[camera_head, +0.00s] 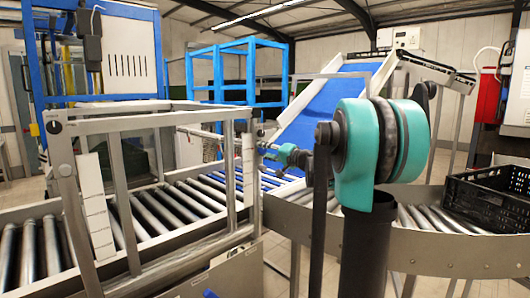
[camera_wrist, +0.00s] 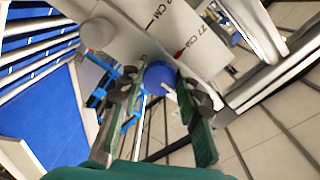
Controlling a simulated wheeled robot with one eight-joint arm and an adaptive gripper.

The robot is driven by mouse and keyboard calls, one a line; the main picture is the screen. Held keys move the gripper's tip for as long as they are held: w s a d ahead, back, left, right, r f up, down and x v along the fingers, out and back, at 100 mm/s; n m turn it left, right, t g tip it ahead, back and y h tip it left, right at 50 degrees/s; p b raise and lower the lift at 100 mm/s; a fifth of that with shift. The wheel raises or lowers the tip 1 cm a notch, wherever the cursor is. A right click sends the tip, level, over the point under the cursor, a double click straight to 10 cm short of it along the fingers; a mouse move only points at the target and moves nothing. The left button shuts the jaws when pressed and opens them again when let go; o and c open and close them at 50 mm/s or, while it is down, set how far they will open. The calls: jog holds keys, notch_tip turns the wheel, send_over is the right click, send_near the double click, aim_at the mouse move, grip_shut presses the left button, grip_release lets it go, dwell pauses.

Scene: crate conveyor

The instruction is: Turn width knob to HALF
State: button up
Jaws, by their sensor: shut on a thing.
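The blue round width knob (camera_wrist: 160,77) sits on a pale panel (camera_wrist: 150,35) in the wrist view, between the two fingertips of my gripper (camera_wrist: 157,82). My gripper is shut on the knob, one finger on each side. A small white mark shows at the knob's lower right. The panel has black print, "27 CM" and another partly cut "CM" label, and a short black line. In the head view my gripper (camera_head: 268,148) is beside a pale upright post of the conveyor frame (camera_head: 248,165); the knob is hidden there.
A roller conveyor (camera_head: 150,215) with a metal guard frame runs at left. A blue inclined belt (camera_head: 330,105) rises behind. A black crate (camera_head: 490,200) rests on the rollers at right. A small black dial (camera_head: 55,127) sits on the left post. A blue cage stands behind.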

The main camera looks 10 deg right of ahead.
jog(key=o, duration=1.2)
jog(key=shift+c, duration=0.2)
jog(key=v, duration=1.2)
